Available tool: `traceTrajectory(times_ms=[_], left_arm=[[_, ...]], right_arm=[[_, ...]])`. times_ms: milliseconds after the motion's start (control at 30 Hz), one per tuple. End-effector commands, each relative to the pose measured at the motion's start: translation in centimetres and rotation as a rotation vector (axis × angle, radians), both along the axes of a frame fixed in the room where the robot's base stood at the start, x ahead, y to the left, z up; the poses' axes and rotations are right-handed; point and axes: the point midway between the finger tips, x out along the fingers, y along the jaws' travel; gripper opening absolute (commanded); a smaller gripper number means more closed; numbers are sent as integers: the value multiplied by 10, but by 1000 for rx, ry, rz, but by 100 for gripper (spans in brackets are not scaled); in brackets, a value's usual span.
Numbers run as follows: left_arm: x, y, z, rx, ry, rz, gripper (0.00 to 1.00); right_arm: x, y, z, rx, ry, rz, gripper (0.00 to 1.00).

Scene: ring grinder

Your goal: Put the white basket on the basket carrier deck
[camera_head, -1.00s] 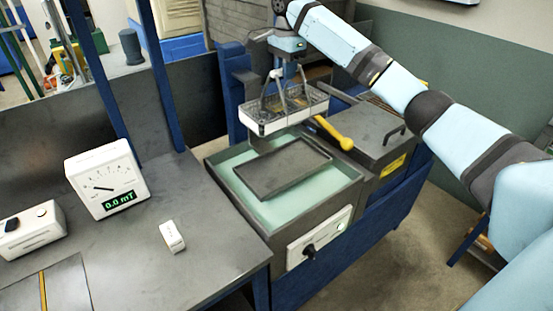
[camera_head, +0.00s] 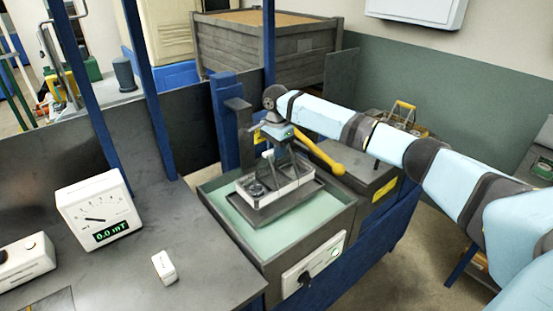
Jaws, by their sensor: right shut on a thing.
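The white basket (camera_head: 291,191) has a white front wall and a metal mesh inside with small parts in it. It is level, at the dark basket carrier deck (camera_head: 268,217) in the teal-lined tank. The deck's front and left edges show around it; whether the basket rests on the deck or hangs just above it I cannot tell. My right gripper (camera_head: 281,152) points down from above and is shut on the basket's handle. The fingertips are partly hidden by the handle and wrist. My left gripper is not in view.
A yellow-handled lever (camera_head: 325,157) lies close to the right of my gripper. The tank's front panel (camera_head: 313,263) shows a green light. A meter (camera_head: 98,210) stands on the left bench.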

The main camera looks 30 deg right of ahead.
Motion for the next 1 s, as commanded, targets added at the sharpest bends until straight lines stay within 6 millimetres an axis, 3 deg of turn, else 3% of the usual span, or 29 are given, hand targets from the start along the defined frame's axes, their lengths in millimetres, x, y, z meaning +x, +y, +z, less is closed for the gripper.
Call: traceTrajectory(times_ms=[233,567,600,700,1000], left_arm=[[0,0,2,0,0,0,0],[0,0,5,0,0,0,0],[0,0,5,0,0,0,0],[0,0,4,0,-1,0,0],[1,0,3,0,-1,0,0]], right_arm=[[0,0,-33,0,0,0,0],[0,0,-35,1,0,1,0],[0,0,-37,1,1,1,21],[0,0,-37,0,0,1,44],[0,0,-36,0,0,1,44]])
